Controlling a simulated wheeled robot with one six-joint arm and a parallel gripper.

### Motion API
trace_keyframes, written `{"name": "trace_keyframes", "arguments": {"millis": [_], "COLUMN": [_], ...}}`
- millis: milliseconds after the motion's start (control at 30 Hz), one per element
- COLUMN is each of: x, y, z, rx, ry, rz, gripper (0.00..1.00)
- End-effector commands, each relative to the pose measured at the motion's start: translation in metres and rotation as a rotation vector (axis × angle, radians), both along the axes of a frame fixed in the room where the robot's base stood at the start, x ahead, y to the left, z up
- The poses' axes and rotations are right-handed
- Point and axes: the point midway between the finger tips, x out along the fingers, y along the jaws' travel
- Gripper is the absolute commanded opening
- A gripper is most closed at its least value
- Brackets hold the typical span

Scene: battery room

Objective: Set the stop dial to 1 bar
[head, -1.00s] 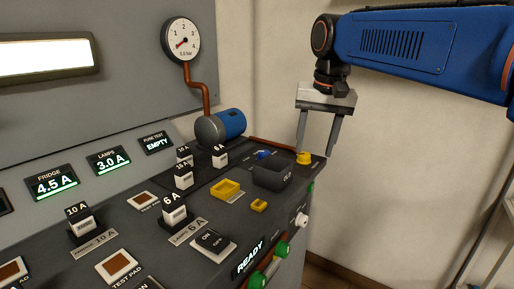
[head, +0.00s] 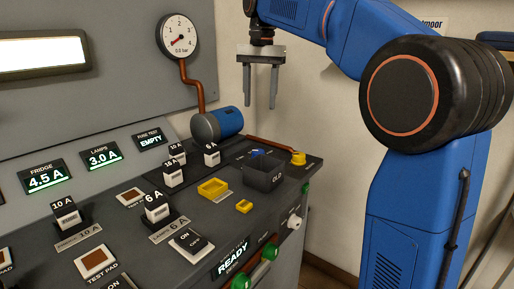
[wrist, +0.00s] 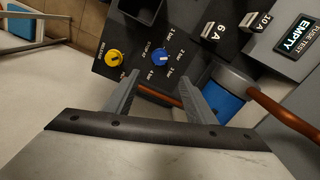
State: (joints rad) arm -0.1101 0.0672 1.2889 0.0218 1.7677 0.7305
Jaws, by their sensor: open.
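The stop dial (wrist: 135,56) is a blue round knob on the dark console top, with bar labels around it in the wrist view. Its pointer is too small to read surely. In the head view the blue dial (head: 257,153) is partly hidden behind a dark open box. My gripper (head: 260,102) is open and empty, fingers down, above the back of the console and apart from the dial. In the wrist view the gripper (wrist: 165,90) has its fingers spread, with the dial beyond them.
A yellow knob (wrist: 112,59) sits beside the dial. The dark box (head: 263,177) stands in front. A blue-ended cylinder (head: 229,121) and copper pipe (head: 198,90) rise at the back left. The pressure gauge (head: 178,37) reads 0.0 bar. Several fuses stand on the console.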

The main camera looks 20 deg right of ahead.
Motion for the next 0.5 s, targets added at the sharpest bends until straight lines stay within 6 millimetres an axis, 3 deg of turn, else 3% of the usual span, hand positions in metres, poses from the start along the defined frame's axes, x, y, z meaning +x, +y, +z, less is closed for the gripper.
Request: {"name": "trace_keyframes", "arguments": {"millis": [500], "x": [0.0], "y": [0.002], "z": [-0.09], "rx": [0.0], "ry": [0.003], "rz": [0.001], "gripper": [0.5]}}
